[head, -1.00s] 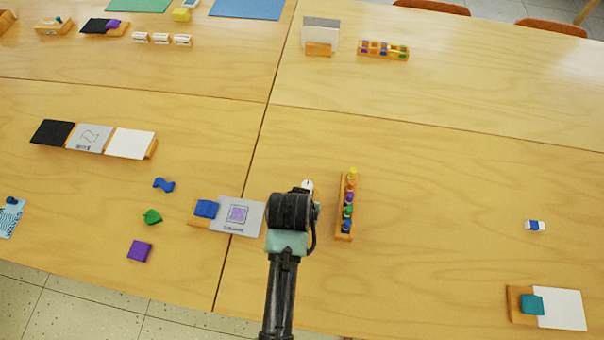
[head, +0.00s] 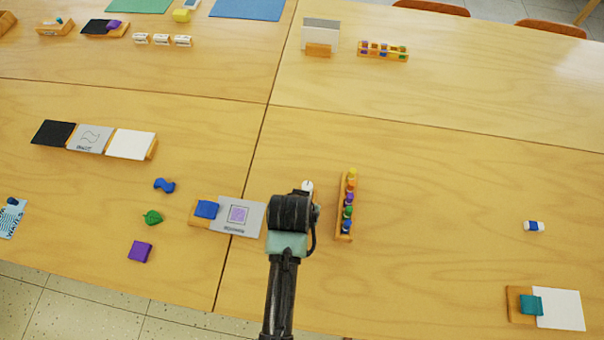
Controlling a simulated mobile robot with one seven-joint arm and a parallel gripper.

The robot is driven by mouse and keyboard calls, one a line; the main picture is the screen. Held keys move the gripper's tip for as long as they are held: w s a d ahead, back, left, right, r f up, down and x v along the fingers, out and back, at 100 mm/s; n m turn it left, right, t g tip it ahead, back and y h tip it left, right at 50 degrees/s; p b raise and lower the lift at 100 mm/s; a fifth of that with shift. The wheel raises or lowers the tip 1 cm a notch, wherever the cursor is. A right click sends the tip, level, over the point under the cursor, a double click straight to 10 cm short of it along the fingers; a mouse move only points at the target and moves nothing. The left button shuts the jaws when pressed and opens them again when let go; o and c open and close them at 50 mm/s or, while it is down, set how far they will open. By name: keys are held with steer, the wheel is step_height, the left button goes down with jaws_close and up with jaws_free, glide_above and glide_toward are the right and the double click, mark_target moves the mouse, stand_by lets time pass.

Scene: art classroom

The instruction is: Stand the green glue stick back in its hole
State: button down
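A narrow wooden rack (head: 343,236) stands on the near table, just right of my gripper. It holds a row of small coloured pieces: yellow, orange, purple, green and blue. The green piece (head: 347,212) is second from the near end and looks seated in the row; whether it is the green glue stick, I cannot tell. My gripper (head: 293,211) is over the table left of the rack, seen from behind. Its fingers are hidden by my wrist, so its opening and anything in it do not show. A small white piece (head: 307,187) shows just past my wrist, partly hidden.
A grey card (head: 250,218) with a blue block (head: 206,209) lies left of my gripper. Blue, green and purple pieces lie further left. A second wooden rack (head: 404,58) stands at the back. An eraser (head: 534,226) lies right; the table between is clear.

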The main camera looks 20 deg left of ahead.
steer(key=shift+f, duration=1.15)
stand_by(2.0)
steer(key=c, duration=0.5)
jaws_free()
steer(key=shift+o, duration=1.1)
steer(key=shift+r, duration=0.1)
steer(key=shift+r+p, duration=2.9)
